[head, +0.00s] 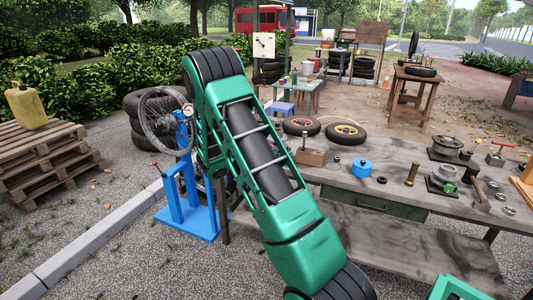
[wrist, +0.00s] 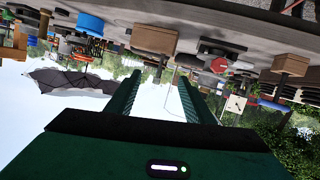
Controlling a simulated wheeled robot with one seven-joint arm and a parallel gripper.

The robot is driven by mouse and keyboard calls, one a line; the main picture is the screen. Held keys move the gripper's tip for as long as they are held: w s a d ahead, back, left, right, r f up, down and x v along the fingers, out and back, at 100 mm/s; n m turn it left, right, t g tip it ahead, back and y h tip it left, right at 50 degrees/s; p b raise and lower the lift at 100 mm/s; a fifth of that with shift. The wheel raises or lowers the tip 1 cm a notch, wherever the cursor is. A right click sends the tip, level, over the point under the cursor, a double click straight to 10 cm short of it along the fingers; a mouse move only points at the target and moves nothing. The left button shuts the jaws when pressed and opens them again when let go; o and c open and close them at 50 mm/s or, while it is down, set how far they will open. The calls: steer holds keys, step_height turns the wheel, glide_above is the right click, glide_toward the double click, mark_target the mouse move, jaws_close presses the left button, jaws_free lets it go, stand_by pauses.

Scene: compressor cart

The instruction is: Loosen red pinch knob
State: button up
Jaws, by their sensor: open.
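The wrist view is upside down, with the bench along its top. A small red knob-like part (wrist: 219,65) sits on a dark fitting at the bench edge there; it looks like the red pinch knob, but its shape is too small to be sure. My gripper (wrist: 160,77) is open, its two green fingers apart with nothing between them. The red part lies beyond the fingertips and to the right of them in that view, not touching. In the head view my green arm stands in front of the bench's left part; the gripper and this red part are hidden there.
The workbench (head: 405,185) holds a wooden block with a rod (head: 311,157), a blue pot (head: 361,169), a brass post (head: 412,174) and a red-handled tool (head: 501,144). A blue wheel stand (head: 188,218) is left of my arm. Bare gravel lies in front.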

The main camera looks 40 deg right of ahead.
steer(key=w+a+f+n+t+h, duration=0.25)
steer(key=w+f+t, duration=0.35)
steer(key=w, duration=0.4)
steer(key=shift+g+y, duration=0.25)
steer(key=shift+g, duration=0.05)
steer(key=x, duration=1)
steer(key=shift+d+f, duration=0.3)
steer(key=shift+f, duration=0.05)
steer(key=c, duration=1.1)
steer(key=shift+o, duration=0.2)
steer(key=shift+a+f, duration=0.1)
steer(key=shift+a, duration=0.15)
steer(key=shift+d, duration=0.15)
